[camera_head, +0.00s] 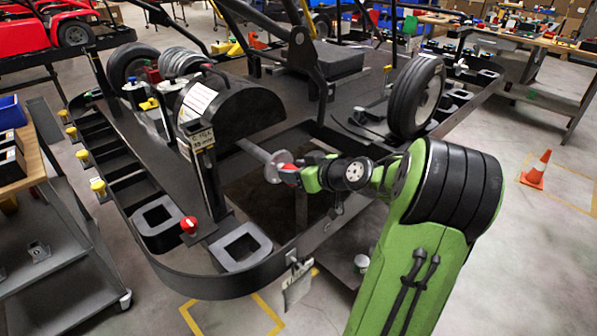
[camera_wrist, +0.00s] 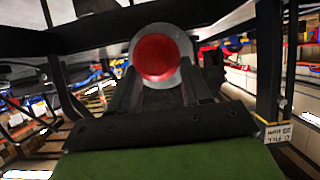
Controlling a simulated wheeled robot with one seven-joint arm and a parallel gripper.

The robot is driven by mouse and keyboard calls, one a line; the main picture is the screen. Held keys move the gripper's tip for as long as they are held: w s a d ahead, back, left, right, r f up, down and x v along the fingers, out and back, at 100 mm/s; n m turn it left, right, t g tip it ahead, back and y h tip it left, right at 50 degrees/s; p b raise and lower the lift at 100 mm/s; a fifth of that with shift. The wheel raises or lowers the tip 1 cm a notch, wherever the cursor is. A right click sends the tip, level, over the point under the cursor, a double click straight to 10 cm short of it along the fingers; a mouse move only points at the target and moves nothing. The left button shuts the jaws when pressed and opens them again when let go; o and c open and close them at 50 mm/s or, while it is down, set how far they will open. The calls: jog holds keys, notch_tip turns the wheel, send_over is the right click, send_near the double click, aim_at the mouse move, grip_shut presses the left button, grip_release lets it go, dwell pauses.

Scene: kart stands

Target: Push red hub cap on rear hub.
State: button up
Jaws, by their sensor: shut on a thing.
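The red hub cap (camera_head: 287,167) is at the tip of my gripper (camera_head: 289,173), near the kart's rear. My gripper is shut on it. In the wrist view the red cap (camera_wrist: 158,58) shows as a red disc between and beyond the dark fingers (camera_wrist: 165,92), inside a grey ring. The rear hub (camera_head: 273,167) is a grey flange on the end of the axle, right by the cap. The cap lines up closely with the hub. Whether it is fully seated against the hub I cannot tell; fingers and wrist hide part of it.
The black kart frame (camera_head: 215,283) surrounds the hub, with a dark opening below it. A mounted rear wheel (camera_head: 416,97) stands at the right. A red knob (camera_head: 189,225) is on the frame's left rear. An orange cone (camera_head: 537,169) stands on open floor at right.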

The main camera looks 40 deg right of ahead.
jog(key=shift+w, duration=0.9)
jog(key=o, duration=1.3)
jog(key=shift+c, duration=0.2)
jog(key=p+v, duration=0.3)
jog(key=v, duration=1.2)
jog(key=shift+s+r, duration=0.2)
jog(key=shift+s, duration=0.1)
jog(key=shift+a, duration=0.1)
